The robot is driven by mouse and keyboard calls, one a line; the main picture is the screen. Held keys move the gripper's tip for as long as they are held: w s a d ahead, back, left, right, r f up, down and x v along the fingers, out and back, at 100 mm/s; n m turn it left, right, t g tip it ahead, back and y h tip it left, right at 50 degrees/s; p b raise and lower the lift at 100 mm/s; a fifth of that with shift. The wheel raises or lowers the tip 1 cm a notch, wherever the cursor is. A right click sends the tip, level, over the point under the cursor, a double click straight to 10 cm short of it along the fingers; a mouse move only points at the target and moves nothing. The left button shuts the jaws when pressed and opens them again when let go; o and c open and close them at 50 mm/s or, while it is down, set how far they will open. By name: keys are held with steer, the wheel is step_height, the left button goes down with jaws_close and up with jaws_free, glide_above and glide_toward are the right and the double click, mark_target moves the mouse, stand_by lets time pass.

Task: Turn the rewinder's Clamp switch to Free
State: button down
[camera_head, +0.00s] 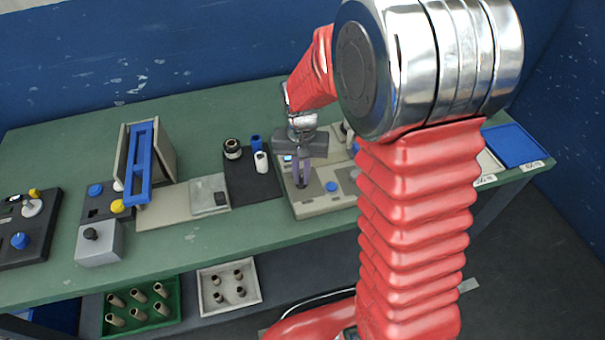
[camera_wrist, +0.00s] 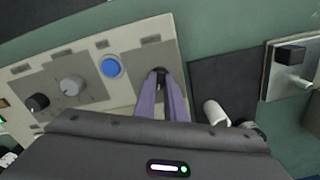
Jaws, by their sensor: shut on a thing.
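The rewinder (camera_head: 325,204) is a beige panel unit on the green bench, right of centre in the head view, partly hidden by my arm. In the wrist view its panel (camera_wrist: 127,88) carries a small black switch (camera_wrist: 160,72) on a grey plate, a blue button (camera_wrist: 111,67), a light grey knob (camera_wrist: 71,85) and a black knob (camera_wrist: 38,102). My gripper (camera_head: 301,184), with purple fingers, points down at the panel. In the wrist view my gripper (camera_wrist: 161,84) is shut on the small black switch. Its label and pointer direction are unreadable.
A dark mat (camera_head: 252,187) with small cylinders lies left of the rewinder. A blue frame (camera_head: 139,163) stands further left. A blue tray (camera_head: 514,145) sits at the far right. Green (camera_head: 168,325) and white (camera_head: 214,307) trays of cores lie below the bench front.

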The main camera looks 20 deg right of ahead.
mark_target(301, 179)
steer(key=n, duration=1)
steer(key=shift+n, duration=0.3)
stand_by(0.4)
steer(key=c, duration=1.8)
jaws_free()
steer(key=shift+r, duration=0.1)
step_height(301, 179, up, 14)
steer(key=shift+f, duration=0.2)
